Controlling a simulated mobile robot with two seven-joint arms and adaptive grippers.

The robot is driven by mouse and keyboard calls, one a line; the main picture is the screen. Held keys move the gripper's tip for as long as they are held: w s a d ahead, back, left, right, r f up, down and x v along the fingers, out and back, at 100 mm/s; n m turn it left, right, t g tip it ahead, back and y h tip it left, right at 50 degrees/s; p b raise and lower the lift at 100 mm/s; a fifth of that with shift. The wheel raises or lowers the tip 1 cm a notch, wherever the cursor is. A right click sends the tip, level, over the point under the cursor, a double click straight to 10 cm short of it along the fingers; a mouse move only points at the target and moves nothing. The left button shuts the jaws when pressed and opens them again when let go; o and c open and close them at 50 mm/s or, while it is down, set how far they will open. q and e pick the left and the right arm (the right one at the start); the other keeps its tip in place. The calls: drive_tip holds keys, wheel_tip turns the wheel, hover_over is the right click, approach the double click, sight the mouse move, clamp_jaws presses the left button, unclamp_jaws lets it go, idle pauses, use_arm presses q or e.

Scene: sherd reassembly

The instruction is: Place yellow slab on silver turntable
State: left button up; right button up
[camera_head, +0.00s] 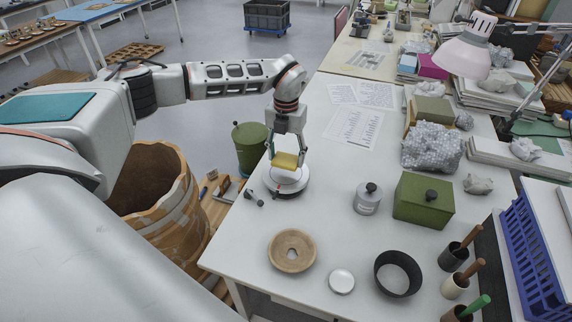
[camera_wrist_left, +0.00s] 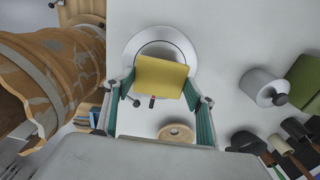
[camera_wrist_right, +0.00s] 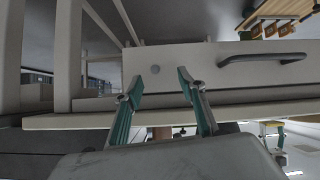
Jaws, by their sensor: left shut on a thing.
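The yellow slab (camera_head: 284,161) is between the fingers of my left gripper (camera_head: 286,156), which is shut on it. In the left wrist view the slab (camera_wrist_left: 161,76) looks roughly square and lies over the silver turntable (camera_wrist_left: 195,60), hiding much of its disc. In the head view the turntable (camera_head: 285,187) stands near the left edge of the white table, right below the slab. I cannot tell whether the slab touches the disc. My right gripper (camera_wrist_right: 160,80) is open and empty in front of a drawer front; it is not in the head view.
A wooden ring (camera_head: 291,253), a white lid (camera_head: 341,281) and a black ring (camera_head: 398,274) lie toward the front of the table. A grey canister (camera_head: 367,198) and a green box (camera_head: 423,200) stand to the right. A large brown pot (camera_head: 160,195) stands left of the table.

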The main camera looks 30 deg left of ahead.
sight(286, 159)
use_arm(q)
drive_tip(key=shift+f, duration=1.9)
drive_tip(key=shift+f, duration=0.2)
drive_tip(key=o, duration=1.1)
drive_tip(key=shift+r, duration=0.1)
wheel_tip(286, 159, up, 12)
drive_tip(key=shift+r, duration=0.1)
